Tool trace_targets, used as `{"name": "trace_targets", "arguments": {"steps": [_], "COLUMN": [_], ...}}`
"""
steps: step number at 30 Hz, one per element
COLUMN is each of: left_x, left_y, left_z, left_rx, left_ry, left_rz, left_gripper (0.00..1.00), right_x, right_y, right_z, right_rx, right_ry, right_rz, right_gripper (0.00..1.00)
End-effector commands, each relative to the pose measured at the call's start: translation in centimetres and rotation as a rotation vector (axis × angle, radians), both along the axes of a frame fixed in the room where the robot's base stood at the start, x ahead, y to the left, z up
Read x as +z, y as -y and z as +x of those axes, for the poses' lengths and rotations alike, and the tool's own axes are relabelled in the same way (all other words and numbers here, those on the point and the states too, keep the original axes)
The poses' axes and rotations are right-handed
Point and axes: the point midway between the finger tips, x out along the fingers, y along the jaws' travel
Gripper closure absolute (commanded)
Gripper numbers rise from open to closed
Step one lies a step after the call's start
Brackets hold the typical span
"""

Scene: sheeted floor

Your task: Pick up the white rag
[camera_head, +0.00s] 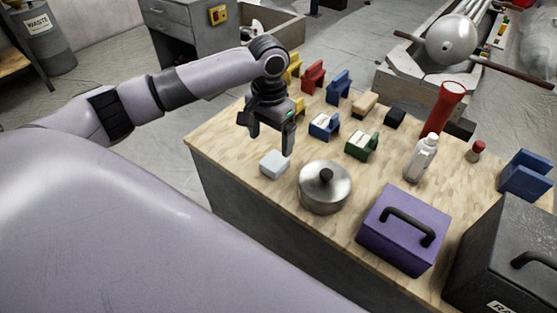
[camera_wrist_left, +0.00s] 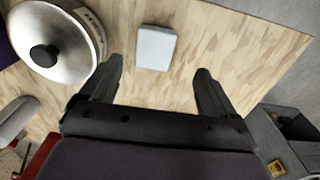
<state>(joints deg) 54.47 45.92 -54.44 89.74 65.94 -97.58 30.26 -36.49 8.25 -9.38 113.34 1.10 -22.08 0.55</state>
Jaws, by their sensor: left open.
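The white rag (camera_head: 274,163) is a small, pale, folded block lying on the wooden tabletop, left of the steel pot. It also shows in the left wrist view (camera_wrist_left: 156,47), beyond and between my fingertips. My left gripper (camera_head: 269,136) is open and empty above the table, with its fingers pointing down, a little above and behind the rag in the head view. In the left wrist view its two fingers (camera_wrist_left: 158,72) are spread wide with bare wood between them. They do not touch the rag. My right gripper is in neither view.
A lidded steel pot (camera_head: 325,190) stands close to the rag's right. A purple box (camera_head: 402,232), a white bottle (camera_head: 421,160) and a red cylinder (camera_head: 442,110) stand farther right. Several coloured holders, including a green one (camera_head: 361,146), stand behind. The tabletop left of the rag is clear.

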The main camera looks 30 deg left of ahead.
Motion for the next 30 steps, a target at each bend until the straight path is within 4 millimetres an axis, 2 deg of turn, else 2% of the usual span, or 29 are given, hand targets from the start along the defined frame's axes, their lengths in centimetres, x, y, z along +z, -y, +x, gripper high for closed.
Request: {"name": "trace_targets", "arguments": {"steps": [12,16,22,23,27,28,30], "left_x": [-5.7,-6.5,-6.5,-6.5,-6.5,-6.5,-6.5], "left_y": [0.8,0.8,0.8,0.8,0.8,0.8,0.8], "left_z": [0.3,0.3,0.3,0.3,0.3,0.3,0.3], "left_rx": [-0.001,-0.002,-0.002,-0.003,-0.003,-0.003,-0.003], "left_ry": [-0.002,0.001,0.001,0.001,0.001,0.001,0.001], "left_rz": [0.001,0.001,0.001,0.001,0.001,0.001,0.001], "left_gripper": [0.11,0.11,0.11,0.17,0.63,0.71,0.71], "right_x": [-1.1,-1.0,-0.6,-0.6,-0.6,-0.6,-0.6], "right_y": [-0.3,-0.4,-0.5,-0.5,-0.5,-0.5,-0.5], "right_z": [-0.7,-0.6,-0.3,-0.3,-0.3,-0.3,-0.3], "right_rx": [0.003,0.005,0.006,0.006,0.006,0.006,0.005], "right_ry": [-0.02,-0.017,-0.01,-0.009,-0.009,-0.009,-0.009], "right_rz": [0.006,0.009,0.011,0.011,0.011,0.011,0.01], "right_gripper": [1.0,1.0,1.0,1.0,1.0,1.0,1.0]}}
